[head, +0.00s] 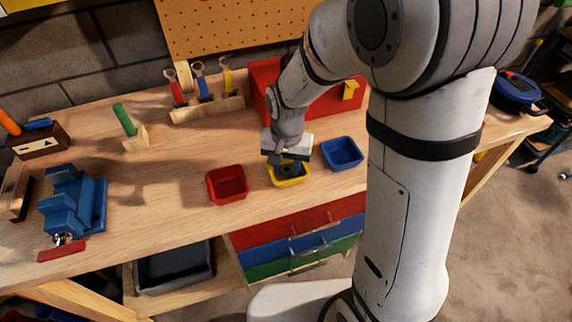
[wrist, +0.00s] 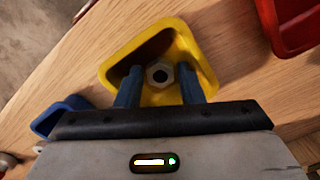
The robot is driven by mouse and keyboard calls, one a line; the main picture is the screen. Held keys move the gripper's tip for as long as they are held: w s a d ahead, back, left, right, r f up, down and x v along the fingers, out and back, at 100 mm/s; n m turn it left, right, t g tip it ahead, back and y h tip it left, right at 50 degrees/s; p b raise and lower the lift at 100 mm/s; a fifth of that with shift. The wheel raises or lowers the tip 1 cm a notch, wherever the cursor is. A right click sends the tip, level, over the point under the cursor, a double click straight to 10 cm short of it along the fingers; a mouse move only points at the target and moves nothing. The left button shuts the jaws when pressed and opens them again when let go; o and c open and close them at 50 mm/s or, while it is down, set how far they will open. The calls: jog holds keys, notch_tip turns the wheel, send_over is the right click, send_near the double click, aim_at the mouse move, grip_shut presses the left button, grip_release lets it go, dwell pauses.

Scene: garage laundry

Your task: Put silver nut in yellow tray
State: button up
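The yellow tray (head: 291,182) stands on the workbench between a red and a blue tray, and it fills the middle of the wrist view (wrist: 203,68). The silver nut (wrist: 159,74), a pale hexagon with a dark hole, is inside the tray's outline, near its inner wall. My gripper (head: 288,166) points down over the yellow tray with its fingertips at or inside the rim. In the wrist view its two blue-grey fingers (wrist: 160,80) stand apart on either side of the nut, with narrow gaps showing. Whether the nut rests on the tray floor is hard to tell.
The red tray (head: 227,184) is close on the left and the blue tray (head: 342,153) on the right. A red toolbox (head: 262,88) and a wooden tool rack (head: 207,110) stand behind. A blue vise-like block (head: 72,203) is at far left.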

aim_at(287, 169)
notch_tip(287, 169, up, 12)
jog(key=s+d+r+n+t, duration=0.2)
jog(key=s+d, duration=1)
jog(key=shift+s+d+n+t, duration=0.15)
jog(key=shift+s+n+t, duration=0.1)
jog(key=shift+n+t, duration=0.15)
jog(key=shift+r, duration=0.1)
